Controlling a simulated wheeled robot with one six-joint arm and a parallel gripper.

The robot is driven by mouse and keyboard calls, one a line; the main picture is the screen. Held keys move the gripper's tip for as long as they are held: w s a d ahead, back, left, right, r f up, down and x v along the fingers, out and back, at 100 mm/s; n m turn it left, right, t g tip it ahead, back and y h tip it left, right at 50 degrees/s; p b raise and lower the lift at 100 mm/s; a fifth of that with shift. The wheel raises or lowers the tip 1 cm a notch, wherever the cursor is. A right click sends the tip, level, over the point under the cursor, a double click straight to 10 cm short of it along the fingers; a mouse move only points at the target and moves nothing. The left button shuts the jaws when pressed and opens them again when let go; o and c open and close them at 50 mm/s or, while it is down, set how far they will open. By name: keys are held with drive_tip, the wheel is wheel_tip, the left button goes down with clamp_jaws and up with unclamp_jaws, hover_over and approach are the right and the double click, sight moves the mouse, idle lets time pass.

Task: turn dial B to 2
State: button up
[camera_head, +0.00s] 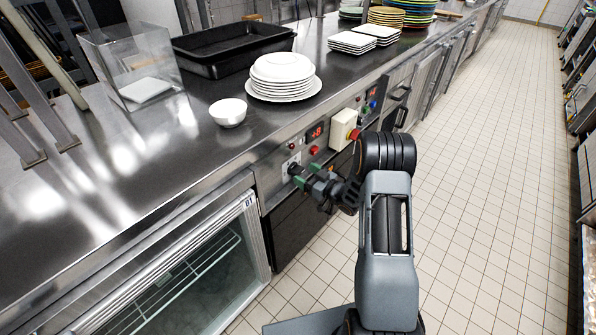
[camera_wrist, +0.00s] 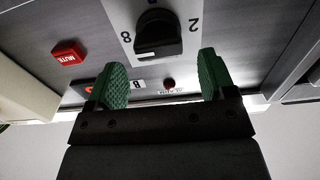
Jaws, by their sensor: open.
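Dial B (camera_wrist: 158,36) is a black knob on a white plate with the figures 8 at its left and 2 at its right in the wrist view. A pale mark shows on its near edge; I cannot tell for sure which figure it points to. A label B (camera_wrist: 138,84) is on the panel below it in that view. My gripper (camera_wrist: 162,68) is open, its two green pads apart and empty, with the dial ahead of and between them, apart from both pads. In the head view my gripper (camera_head: 302,178) is at the counter's front panel, partly hiding the dial.
A red MUTE button (camera_wrist: 68,52) is left of the dial in the wrist view. A cream box with a red knob (camera_head: 345,130) juts from the panel. A glass-fronted fridge (camera_head: 175,285) is below left. Plates (camera_head: 282,75) and a bowl (camera_head: 228,112) stand on the counter.

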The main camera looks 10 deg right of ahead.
sight(301, 171)
drive_tip(key=shift+x, duration=1.9)
drive_tip(key=shift+c, duration=0.3)
drive_tip(key=c, duration=0.9)
